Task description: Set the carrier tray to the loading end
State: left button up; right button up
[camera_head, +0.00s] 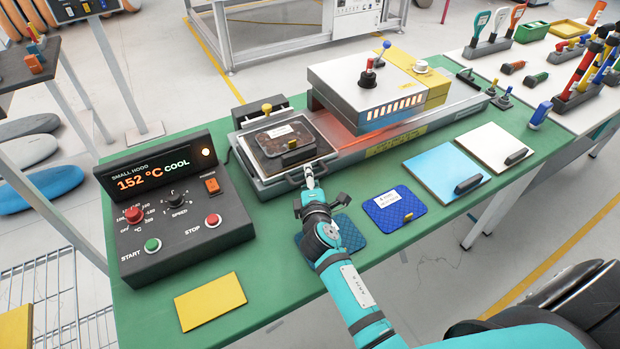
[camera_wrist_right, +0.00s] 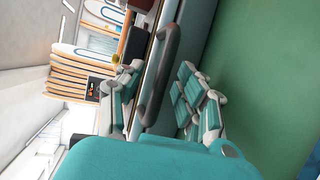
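The carrier tray (camera_head: 268,171) sits at the left end of the conveyor bed, beside the hood. A dark panel with a white label and a small knob (camera_head: 292,144) lies in it. A dark bar handle (camera_wrist_right: 162,70) is on its near side. My right gripper (camera_head: 309,180) is at this handle. In the right wrist view the gripper (camera_wrist_right: 158,100) is open, its fingers on either side of the handle. No closed contact on the handle shows. My left gripper is in neither view.
The grey hood (camera_head: 350,80) with a glowing vent stands right of the tray. A control box (camera_head: 178,218) reading 152 °C COOL stands left. Blue pads (camera_head: 389,216), a blue board (camera_head: 440,175), a white board (camera_head: 487,140) and a yellow sheet (camera_head: 210,301) lie on the green table.

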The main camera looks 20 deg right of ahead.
jog(key=shift+d, duration=0.15)
jog(key=shift+s, duration=0.15)
jog(key=v, duration=1.1)
jog(key=shift+s+a+r, duration=0.1)
jog(key=shift+s+a, duration=0.15)
jog(key=shift+a, duration=0.05)
